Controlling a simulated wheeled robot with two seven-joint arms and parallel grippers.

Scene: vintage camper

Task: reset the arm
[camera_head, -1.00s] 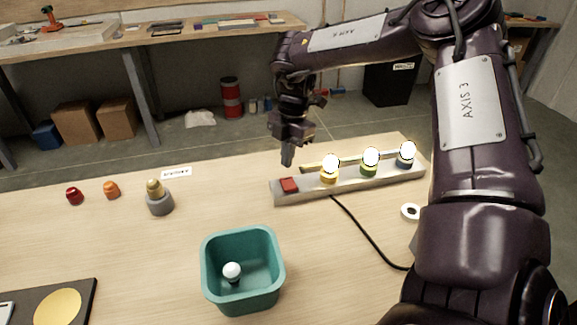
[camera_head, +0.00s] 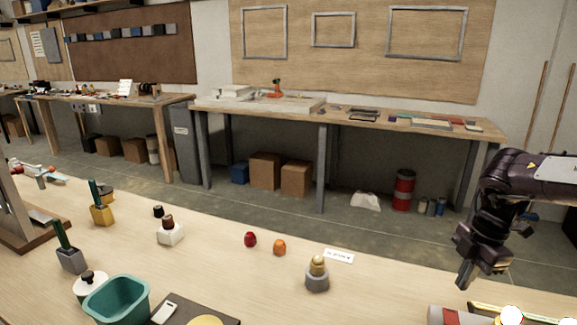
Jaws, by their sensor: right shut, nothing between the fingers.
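My right arm (camera_head: 535,175) is dark purple and comes in from the right edge. Its gripper (camera_head: 465,276) points downward, shut and empty, above the right part of the wooden table. Below it, at the lower edge, is part of a grey lamp strip with a red switch (camera_head: 450,317) and a lit bulb (camera_head: 512,315); the rest of the strip is cut off. The gripper looks apart from the strip. My left gripper is not in view.
On the table stand a grey holder with a brass-coloured top (camera_head: 317,275), red (camera_head: 250,239) and orange (camera_head: 279,247) caps, a white label (camera_head: 339,256), a teal bin (camera_head: 117,303) and several small tools at left. Workbenches (camera_head: 360,122) line the back wall.

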